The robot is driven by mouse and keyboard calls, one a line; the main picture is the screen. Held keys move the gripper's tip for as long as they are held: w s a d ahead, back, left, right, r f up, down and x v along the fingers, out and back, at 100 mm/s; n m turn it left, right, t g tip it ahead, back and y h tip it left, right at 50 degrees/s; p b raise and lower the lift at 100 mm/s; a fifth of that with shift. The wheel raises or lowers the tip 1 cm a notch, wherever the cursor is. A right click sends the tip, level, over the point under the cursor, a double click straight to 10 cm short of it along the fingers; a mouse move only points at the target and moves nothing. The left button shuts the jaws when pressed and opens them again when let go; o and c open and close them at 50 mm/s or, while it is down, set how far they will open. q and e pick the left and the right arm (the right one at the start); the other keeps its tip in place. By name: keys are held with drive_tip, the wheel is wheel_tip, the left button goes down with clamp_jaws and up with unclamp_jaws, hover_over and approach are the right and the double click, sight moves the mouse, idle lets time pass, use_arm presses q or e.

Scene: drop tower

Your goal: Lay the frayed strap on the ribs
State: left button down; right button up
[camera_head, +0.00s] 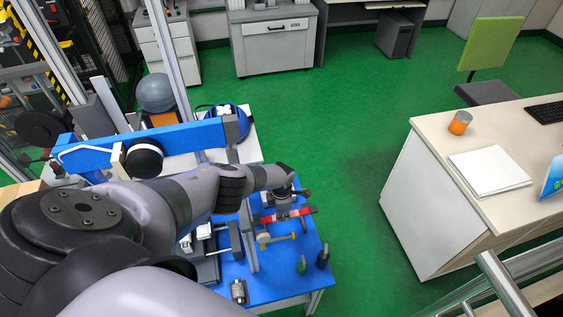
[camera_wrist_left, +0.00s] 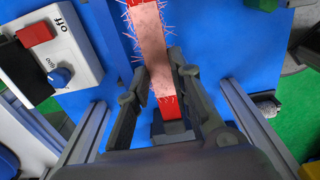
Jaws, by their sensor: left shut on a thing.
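The frayed strap (camera_wrist_left: 150,30) is a pale pink band with loose fibres along its edges and red ends. My left gripper (camera_wrist_left: 156,75) is shut on it, with one finger on each side, in the left wrist view. In the head view my left gripper (camera_head: 288,206) is over the blue table (camera_head: 280,287), and a red end of the strap (camera_head: 309,211) shows beside it. I cannot tell the strap's height above the table. I cannot make out the ribs in either view. My right gripper is not in view.
A white box with a red switch and blue knob (camera_wrist_left: 60,76) is at the wrist view's upper left. Metal posts (camera_wrist_left: 84,135) rise nearby. Small tools (camera_head: 302,265) stand at the blue table's front right. A white desk (camera_head: 440,150) stands across the green floor.

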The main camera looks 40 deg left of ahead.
use_arm(q)
drive_tip(key=shift+f+b, duration=4.25)
drive_tip(key=shift+f, duration=0.15)
drive_tip(key=c, duration=1.3)
unclamp_jaws()
drive_tip(key=shift+c, duration=0.2)
drive_tip(key=shift+r, duration=0.1)
drive_tip(key=shift+w+r, duration=0.25)
drive_tip(key=shift+r, duration=0.35)
drive_tip(key=shift+s+a+r, duration=0.1)
drive_tip(key=shift+s+r, duration=0.15)
drive_tip(key=shift+r, duration=0.65)
wheel_tip(320, 180, up, 9)
drive_tip(key=shift+f, duration=0.1)
